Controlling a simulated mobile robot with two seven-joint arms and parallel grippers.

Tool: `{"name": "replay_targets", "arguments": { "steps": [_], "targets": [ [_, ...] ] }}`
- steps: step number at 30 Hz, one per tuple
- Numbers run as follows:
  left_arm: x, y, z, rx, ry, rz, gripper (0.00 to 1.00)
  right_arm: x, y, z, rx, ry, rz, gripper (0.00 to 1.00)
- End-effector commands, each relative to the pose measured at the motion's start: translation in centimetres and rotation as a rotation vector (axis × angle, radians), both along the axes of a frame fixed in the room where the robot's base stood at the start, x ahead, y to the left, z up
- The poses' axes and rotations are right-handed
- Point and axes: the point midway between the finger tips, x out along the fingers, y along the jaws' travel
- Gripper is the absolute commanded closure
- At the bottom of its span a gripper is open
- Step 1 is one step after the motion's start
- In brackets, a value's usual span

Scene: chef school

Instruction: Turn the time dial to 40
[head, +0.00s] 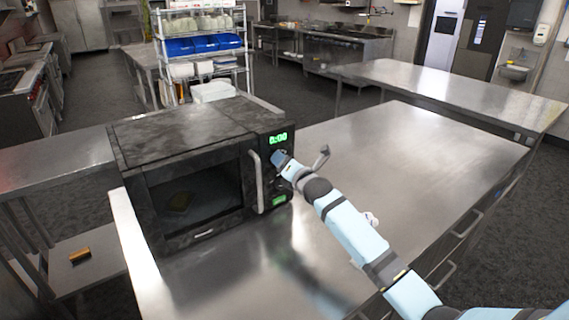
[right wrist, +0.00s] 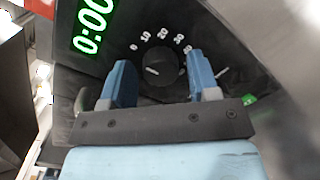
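The time dial (right wrist: 161,68) is a round black knob with a small light mark on its face, toward the lower left. White numbers from 0 upward arc over it; the right-hand ones are partly hidden by a finger. The green display (right wrist: 92,22) beside it reads 0:00. It also shows in the head view (head: 278,139) on the black microwave (head: 180,140). My right gripper (right wrist: 160,65) is open, one blue finger on each side of the dial, with visible gaps. In the head view my right gripper (head: 281,160) hides the dial. My left gripper is not in view.
The microwave door, with a vertical handle (head: 256,182), is shut beside the control panel. A green-lit button (head: 279,200) sits low on the panel. A shelf rack (head: 205,60) stands behind.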

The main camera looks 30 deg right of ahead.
Motion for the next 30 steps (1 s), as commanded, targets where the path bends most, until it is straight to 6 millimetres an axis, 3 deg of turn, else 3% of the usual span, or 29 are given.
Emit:
{"name": "replay_targets", "arguments": {
  "steps": [1, 5, 17, 30],
  "targets": [
    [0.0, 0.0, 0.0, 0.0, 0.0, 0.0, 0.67, 0.0, 0.0, 0.0, 0.0, 0.0, 0.0, 0.57],
    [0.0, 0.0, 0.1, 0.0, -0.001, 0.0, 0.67, 0.0, 0.0, 0.0, 0.0, 0.0, 0.0, 0.87],
    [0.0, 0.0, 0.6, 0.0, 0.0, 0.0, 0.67, 0.0, 0.0, 0.1, 0.057, 0.009, -0.001, 0.87],
    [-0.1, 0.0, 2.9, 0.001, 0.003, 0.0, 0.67, 0.0, -0.1, 0.3, 0.398, 0.058, -0.001, 0.87]
  ]
}}
